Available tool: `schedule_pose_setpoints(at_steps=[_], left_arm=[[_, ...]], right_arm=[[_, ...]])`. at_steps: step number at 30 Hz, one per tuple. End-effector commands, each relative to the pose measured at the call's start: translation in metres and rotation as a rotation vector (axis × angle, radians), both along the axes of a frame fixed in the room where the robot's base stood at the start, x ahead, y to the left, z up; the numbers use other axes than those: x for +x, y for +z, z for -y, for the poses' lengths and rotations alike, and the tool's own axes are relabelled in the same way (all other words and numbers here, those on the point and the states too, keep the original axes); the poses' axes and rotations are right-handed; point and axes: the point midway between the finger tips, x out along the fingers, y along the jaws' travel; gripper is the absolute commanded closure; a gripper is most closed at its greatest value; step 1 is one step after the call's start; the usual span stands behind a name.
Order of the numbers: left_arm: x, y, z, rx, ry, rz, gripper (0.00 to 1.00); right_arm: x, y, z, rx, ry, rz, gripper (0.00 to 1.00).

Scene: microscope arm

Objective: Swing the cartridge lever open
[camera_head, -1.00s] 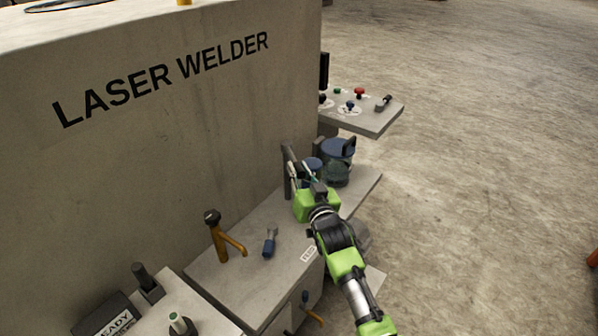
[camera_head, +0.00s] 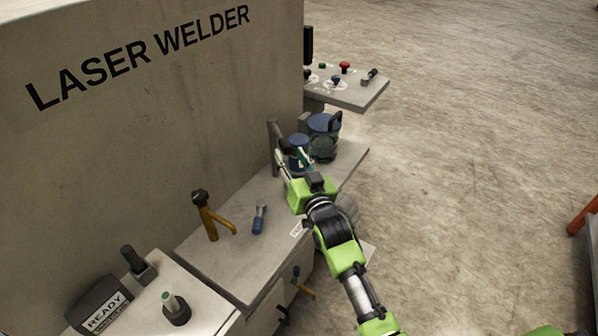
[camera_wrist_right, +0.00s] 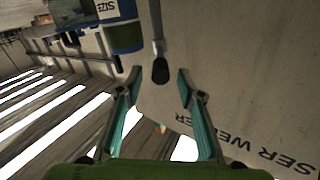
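A lever with a grey rod and a dark rounded knob (camera_wrist_right: 160,70) shows in the right wrist view, just beyond the gap between my right fingertips. In the head view, a dark upright handle (camera_head: 273,147), likely the same lever, stands beside a small blue-topped canister (camera_head: 299,142). My right gripper (camera_head: 291,164) is beside that canister. In the right wrist view, my right gripper (camera_wrist_right: 158,82) is open, with teal fingers on either side and nothing held. I cannot tell whether it touches the knob. My left gripper is out of view.
A larger blue-lidded canister (camera_head: 324,124) stands behind. The laser welder wall (camera_head: 150,130) rises on the left. A hammer-like handle (camera_head: 207,215) and a small blue-handled item (camera_head: 259,217) are on the grey shelf (camera_head: 225,262). A button panel (camera_head: 350,92) juts out behind.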

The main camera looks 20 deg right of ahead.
Motion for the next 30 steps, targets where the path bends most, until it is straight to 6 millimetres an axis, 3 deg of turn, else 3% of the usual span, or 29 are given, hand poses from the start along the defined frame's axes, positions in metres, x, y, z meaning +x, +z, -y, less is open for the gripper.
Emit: schedule_pose_setpoints(at_steps=[3,10,23,27,30], left_arm=[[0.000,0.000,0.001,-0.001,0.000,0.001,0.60],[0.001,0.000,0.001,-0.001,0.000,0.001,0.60],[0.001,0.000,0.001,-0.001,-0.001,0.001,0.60],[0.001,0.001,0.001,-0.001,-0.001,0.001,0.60],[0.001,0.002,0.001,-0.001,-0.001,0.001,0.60]], right_arm=[[-0.025,-0.001,0.002,0.000,0.000,-0.002,0.65],[-0.059,0.000,0.005,0.002,0.001,-0.001,0.65],[-0.069,0.000,0.006,0.002,0.001,0.000,0.65],[-0.070,0.000,0.007,0.030,0.010,-0.001,0.99],[-0.075,-0.003,0.011,0.147,0.043,-0.005,1.00]])
